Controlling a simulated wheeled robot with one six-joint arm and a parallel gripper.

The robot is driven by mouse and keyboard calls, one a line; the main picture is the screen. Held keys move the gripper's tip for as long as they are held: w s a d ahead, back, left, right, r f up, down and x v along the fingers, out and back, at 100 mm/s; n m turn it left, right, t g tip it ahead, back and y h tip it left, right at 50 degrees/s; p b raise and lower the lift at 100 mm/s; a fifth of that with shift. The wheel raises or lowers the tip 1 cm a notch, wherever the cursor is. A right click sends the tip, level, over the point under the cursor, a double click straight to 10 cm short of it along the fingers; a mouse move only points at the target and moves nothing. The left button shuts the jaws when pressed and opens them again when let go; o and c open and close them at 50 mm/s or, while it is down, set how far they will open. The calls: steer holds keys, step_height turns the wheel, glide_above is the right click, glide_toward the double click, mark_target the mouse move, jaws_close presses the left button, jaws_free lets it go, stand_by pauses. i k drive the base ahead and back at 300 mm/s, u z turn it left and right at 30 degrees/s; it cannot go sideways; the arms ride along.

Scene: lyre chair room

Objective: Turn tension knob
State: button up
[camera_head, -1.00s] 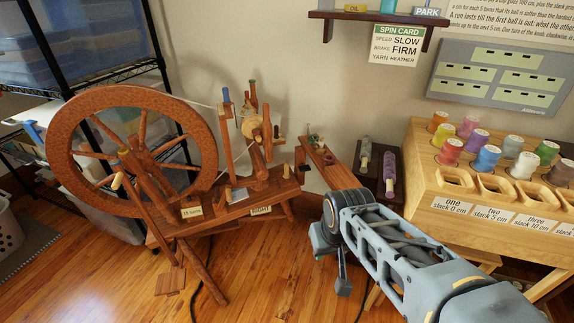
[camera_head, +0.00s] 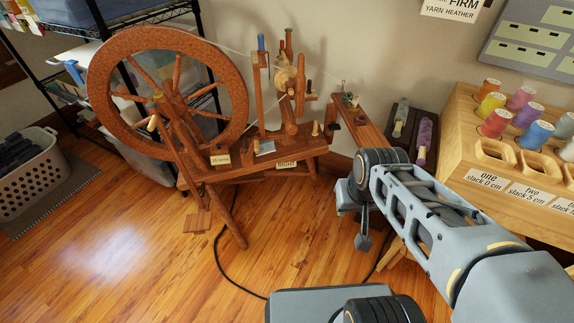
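The wooden spinning wheel (camera_head: 235,85) stands at the centre left, with its large drive wheel on the left and its bench to the right. A small turned wooden knob (camera_head: 316,128) stands upright near the bench's right end; I cannot tell for sure that it is the tension knob. A blue-topped post (camera_head: 261,43) rises behind it, beside the flyer and bobbin (camera_head: 284,75). My arm comes in from the lower right and bends right of the bench, apart from the knob in the picture. I cannot make out my gripper's fingers.
A white card reading RIGHT (camera_head: 287,164) hangs on the bench. A wooden yarn rack (camera_head: 470,150) with several spools stands at the right. A laundry basket (camera_head: 30,175) and a black shelf (camera_head: 95,20) are at the left. A black cord (camera_head: 222,265) crosses the otherwise open floor.

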mark_target(315, 132)
steer(key=z, duration=0.05)
steer(key=k, duration=0.5)
steer(key=u, duration=0.75)
steer(key=i, duration=1.2)
steer(key=z, duration=0.25)
